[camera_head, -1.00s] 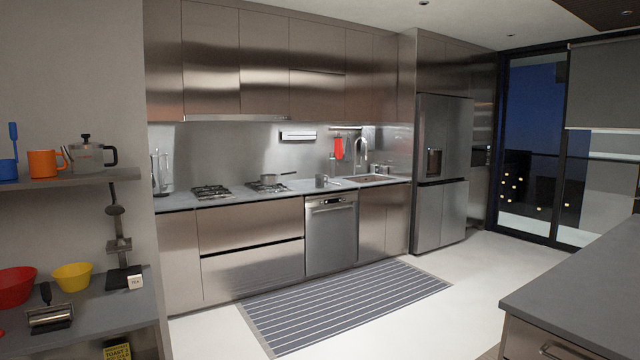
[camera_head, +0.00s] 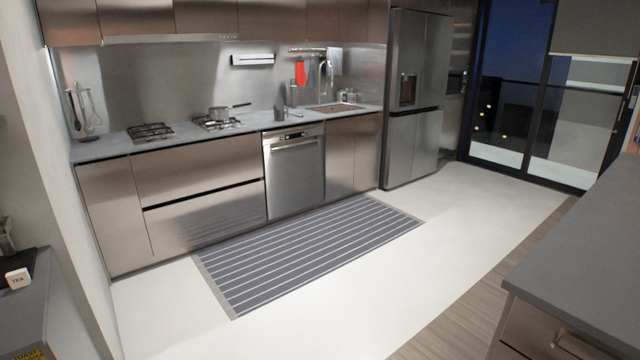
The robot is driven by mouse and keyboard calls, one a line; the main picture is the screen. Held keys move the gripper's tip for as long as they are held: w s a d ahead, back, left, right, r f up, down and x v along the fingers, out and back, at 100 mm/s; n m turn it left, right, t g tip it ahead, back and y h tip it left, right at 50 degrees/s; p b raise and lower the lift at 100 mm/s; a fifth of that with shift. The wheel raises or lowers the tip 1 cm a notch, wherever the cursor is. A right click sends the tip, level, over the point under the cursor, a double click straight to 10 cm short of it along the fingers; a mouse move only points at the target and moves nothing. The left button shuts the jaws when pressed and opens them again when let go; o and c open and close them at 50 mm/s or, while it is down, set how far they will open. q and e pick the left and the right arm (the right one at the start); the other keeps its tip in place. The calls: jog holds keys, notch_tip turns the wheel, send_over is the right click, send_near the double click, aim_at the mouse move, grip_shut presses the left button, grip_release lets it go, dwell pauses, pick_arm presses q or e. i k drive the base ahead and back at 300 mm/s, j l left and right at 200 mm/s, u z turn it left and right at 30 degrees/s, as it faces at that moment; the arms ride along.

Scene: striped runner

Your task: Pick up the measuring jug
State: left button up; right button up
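Neither of my grippers is in view.
The counter (camera_head: 100,150) runs along the back wall with a saucepan (camera_head: 219,113) on the hob. A striped runner (camera_head: 310,250) lies on the clear floor before it. A grey island (camera_head: 590,260) stands at right; a shelf unit (camera_head: 45,310) stands at left.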

aim_at(279, 109)
jog(key=i+l, duration=0.1)
jog(key=i, duration=5.55)
jog(key=j+u, duration=0.05)
jog(key=j, duration=0.2)
